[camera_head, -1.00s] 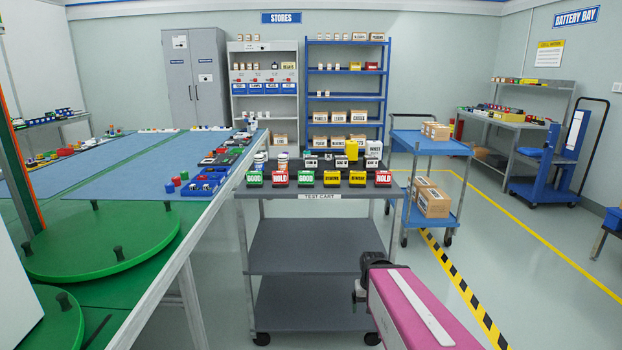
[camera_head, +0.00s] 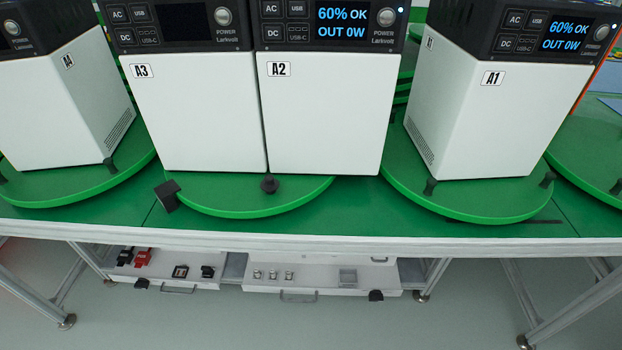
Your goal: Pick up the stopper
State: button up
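No part is marked as the stopper. A black wedge-like block (camera_head: 167,195) sits tilted at the front left edge of the middle green turntable (camera_head: 245,206), below the unit A3. It may be the stopper, but I cannot tell. A short black peg (camera_head: 270,185) stands near the front of the same turntable. Similar black pegs stand at the right turntable's rim, one at its left (camera_head: 430,187) and one at its right (camera_head: 547,179). My gripper is not in view.
White power units A3 (camera_head: 195,110), A2 (camera_head: 325,115) and A1 (camera_head: 480,110) stand on the turntables. Under the green bench (camera_head: 350,215) are open drawers (camera_head: 310,291) with small parts, a left one holding black and red items. The floor in front is clear.

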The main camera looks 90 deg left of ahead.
aim_at(270, 185)
jog(key=u, duration=4)
jog(key=l+u, duration=0.4)
jog(key=l, duration=0.7)
